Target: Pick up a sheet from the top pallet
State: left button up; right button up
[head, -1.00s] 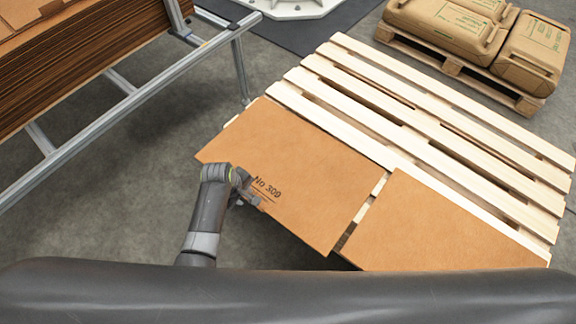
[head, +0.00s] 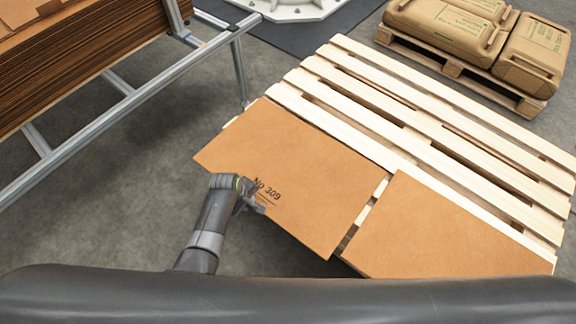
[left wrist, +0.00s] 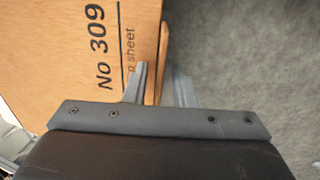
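A brown sheet (head: 295,170) printed "No 309" lies over the front left of a pale wooden slatted pallet (head: 420,135). It also shows in the left wrist view (left wrist: 60,40), with its edge toward my fingers. My left gripper (head: 258,203) is at the sheet's near edge, by the print. In the left wrist view its two fingers (left wrist: 160,82) stand apart, with the sheet's edge between them; a gap shows beside the edge. A second brown sheet (head: 450,232) lies to the right on the pallet. My right gripper is not in view.
A tall stack of brown layers (head: 80,65) sits on a grey metal frame (head: 120,105) at the left. Brown sacks (head: 535,55) lie on a small pallet at the back right. A white base plate (head: 285,8) is at the top. Bare concrete floor lies between frame and pallet.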

pick_arm(q)
grip_shut()
